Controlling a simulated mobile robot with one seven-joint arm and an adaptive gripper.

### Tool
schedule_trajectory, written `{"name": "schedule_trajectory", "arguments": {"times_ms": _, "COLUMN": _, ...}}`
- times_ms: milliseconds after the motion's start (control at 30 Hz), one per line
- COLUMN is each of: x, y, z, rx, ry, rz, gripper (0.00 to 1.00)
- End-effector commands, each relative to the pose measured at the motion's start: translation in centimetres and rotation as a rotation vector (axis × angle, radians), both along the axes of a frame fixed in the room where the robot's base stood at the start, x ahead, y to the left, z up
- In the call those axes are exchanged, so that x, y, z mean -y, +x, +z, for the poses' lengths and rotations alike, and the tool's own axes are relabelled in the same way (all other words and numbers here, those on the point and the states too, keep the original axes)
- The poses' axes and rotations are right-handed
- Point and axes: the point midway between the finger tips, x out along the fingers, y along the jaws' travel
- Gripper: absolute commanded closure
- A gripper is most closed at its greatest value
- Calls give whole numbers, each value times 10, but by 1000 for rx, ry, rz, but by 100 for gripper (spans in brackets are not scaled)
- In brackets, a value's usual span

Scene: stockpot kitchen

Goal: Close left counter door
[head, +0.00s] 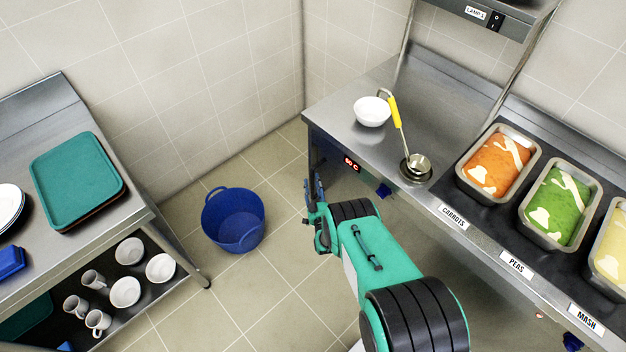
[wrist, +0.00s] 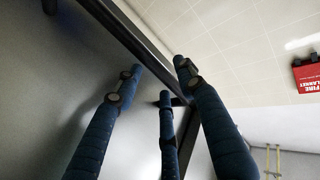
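The steel counter (head: 350,125) with the food pans stands at the right in the head view. Its front lies mostly below the worktop edge, and I cannot make out the left door's full outline or angle there. My gripper (head: 318,215) is low in front of the counter's left end, beyond my green and black arm. In the wrist view my gripper (wrist: 160,80) shows blue fingers spread apart, with nothing visibly held. A grey metal panel (wrist: 45,95) with a dark edge fills the left, close to the fingers; I cannot tell whether they touch it.
A blue basket (head: 233,222) stands on the tiled floor left of my gripper. A white bowl (head: 371,112) and a yellow-handled ladle (head: 397,120) are on top. Floor between counter and left shelf is mostly free.

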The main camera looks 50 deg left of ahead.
Motion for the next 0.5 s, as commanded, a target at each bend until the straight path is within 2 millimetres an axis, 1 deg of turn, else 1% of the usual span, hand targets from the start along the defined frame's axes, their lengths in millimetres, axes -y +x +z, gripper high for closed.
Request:
{"name": "schedule_trajectory", "arguments": {"times_ms": 33, "x": 7, "y": -5, "z": 0, "rx": -1, "ry": -1, "rz": 0, "gripper": 61}}
{"name": "schedule_trajectory", "arguments": {"times_ms": 300, "x": 43, "y": -30, "z": 0, "rx": -1, "ry": -1, "rz": 1, "gripper": 61}}
{"name": "schedule_trajectory", "arguments": {"times_ms": 400, "x": 55, "y": -38, "z": -1, "rx": -1, "ry": -2, "rz": 2, "gripper": 61}}
{"name": "schedule_trajectory", "arguments": {"times_ms": 500, "x": 62, "y": -43, "z": 0, "rx": 0, "ry": 0, "rz": 2, "gripper": 61}}
